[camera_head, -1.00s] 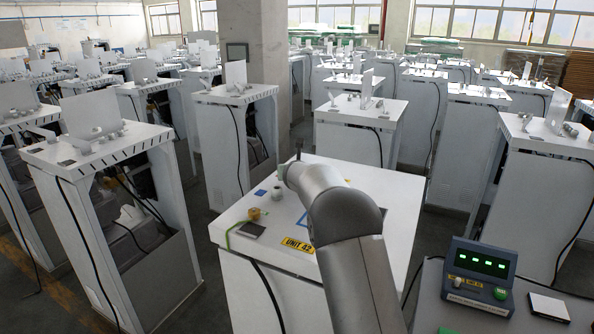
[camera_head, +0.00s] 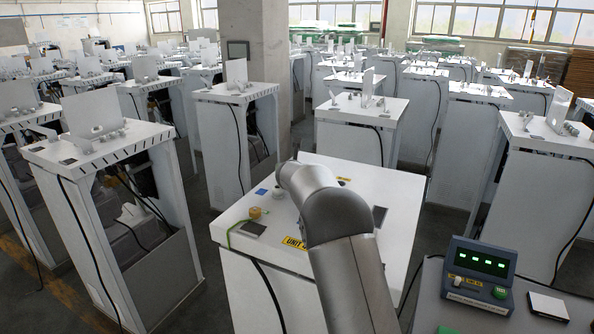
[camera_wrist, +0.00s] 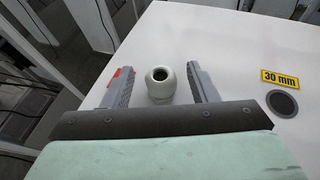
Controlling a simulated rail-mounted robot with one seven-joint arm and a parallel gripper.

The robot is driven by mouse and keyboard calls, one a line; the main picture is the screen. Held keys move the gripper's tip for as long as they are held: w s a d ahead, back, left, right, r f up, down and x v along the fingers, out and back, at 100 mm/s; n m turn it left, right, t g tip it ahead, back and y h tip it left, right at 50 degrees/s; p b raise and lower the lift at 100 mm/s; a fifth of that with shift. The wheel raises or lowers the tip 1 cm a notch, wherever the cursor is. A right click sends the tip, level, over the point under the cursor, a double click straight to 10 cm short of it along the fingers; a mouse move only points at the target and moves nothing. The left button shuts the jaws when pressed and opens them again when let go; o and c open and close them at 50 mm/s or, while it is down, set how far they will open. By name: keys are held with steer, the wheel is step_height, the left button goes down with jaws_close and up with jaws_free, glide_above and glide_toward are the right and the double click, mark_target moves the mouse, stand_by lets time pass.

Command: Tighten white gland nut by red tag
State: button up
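The white gland nut (camera_wrist: 160,88) stands upright on the white cabinet top (camera_wrist: 225,60) in the wrist view, with a dark round opening in its top. My gripper (camera_wrist: 160,82) is open, with one grey finger on each side of the nut and a visible gap to each. A small red patch, probably the red tag (camera_wrist: 115,73), shows at the left finger and is partly hidden by it. The nut's lower part is near the dark gripper body. In the head view my arm covers the nut and my gripper.
A yellow "30 mm" label (camera_wrist: 283,78) and a dark round disc (camera_wrist: 282,104) lie right of the nut. In the head view the cabinet top bears a yellow fitting (camera_head: 255,213) and a dark square (camera_head: 253,229). A control box (camera_head: 480,273) with green lights stands at right.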

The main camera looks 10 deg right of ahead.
steer(key=b+v, duration=0.5)
steer(key=v, duration=1.2)
steer(key=shift+s, duration=0.25)
steer(key=shift+a, duration=0.1)
